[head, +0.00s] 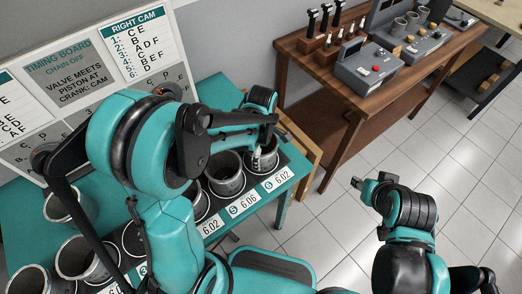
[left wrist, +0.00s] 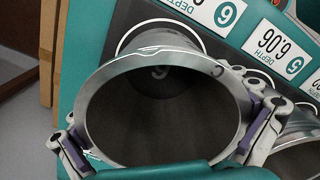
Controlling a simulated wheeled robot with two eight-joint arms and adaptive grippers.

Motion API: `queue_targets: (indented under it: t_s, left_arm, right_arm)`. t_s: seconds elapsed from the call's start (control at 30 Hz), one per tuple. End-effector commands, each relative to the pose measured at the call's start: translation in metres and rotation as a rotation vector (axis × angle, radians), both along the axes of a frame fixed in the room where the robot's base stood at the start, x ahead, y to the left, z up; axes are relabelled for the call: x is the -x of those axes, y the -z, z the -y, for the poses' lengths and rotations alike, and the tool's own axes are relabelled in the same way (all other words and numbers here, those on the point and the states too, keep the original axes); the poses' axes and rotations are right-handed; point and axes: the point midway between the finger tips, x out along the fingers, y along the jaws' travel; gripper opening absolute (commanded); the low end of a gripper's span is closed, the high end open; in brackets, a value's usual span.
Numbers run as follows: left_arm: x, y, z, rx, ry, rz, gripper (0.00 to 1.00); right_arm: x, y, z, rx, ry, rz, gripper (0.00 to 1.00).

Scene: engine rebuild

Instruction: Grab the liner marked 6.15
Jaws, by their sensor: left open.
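A row of grey metal liners stands on a teal bench with white depth cards in front. My left gripper (head: 262,140) is over the liner at the right end (head: 266,160), behind a card reading 6.02 (head: 277,179). In the left wrist view the open fingers (left wrist: 165,140) straddle this liner's wide mouth (left wrist: 160,108), one on each side; I cannot tell if they touch. The liner beside it (head: 226,178) has a card reading 6.06 (head: 244,204). Another card reads 6.02 (head: 210,226). No card is readable as 6.15; my left arm hides part of the row. My right gripper (head: 368,182) is over the floor.
More liners (head: 78,260) stand at the bench's left. A timing board (head: 75,75) and a right cam card (head: 138,42) stand behind. A wooden bench (head: 350,95) with a control box (head: 367,70) is at the back right. The tiled floor (head: 320,220) between is clear.

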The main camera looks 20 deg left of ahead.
Motion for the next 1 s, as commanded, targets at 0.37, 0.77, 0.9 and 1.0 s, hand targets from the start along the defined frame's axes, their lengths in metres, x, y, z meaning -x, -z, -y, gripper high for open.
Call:
queue_targets:
  t_s: [0.37, 0.77, 0.9, 1.0]
  left_arm:
    - [0.0, 0.0, 0.0, 0.0, 0.0, 0.0, 0.6]
    - [0.001, -0.003, 0.0, 0.0, 0.0, -0.001, 0.39]
    - [0.0, -0.017, 0.0, 0.0, 0.0, -0.001, 0.39]
    - [0.001, -0.035, 0.0, 0.0, 0.0, -0.001, 0.39]
  right_arm:
    - [0.0, 0.0, 0.0, 0.0, 0.0, 0.0, 0.4]
    - [0.0, -0.002, 0.0, 0.0, 0.0, 0.0, 0.4]
    - [0.0, -0.009, 0.0, 0.0, 0.0, 0.0, 0.4]
    - [0.0, -0.016, 0.0, 0.0, 0.0, 0.0, 0.4]
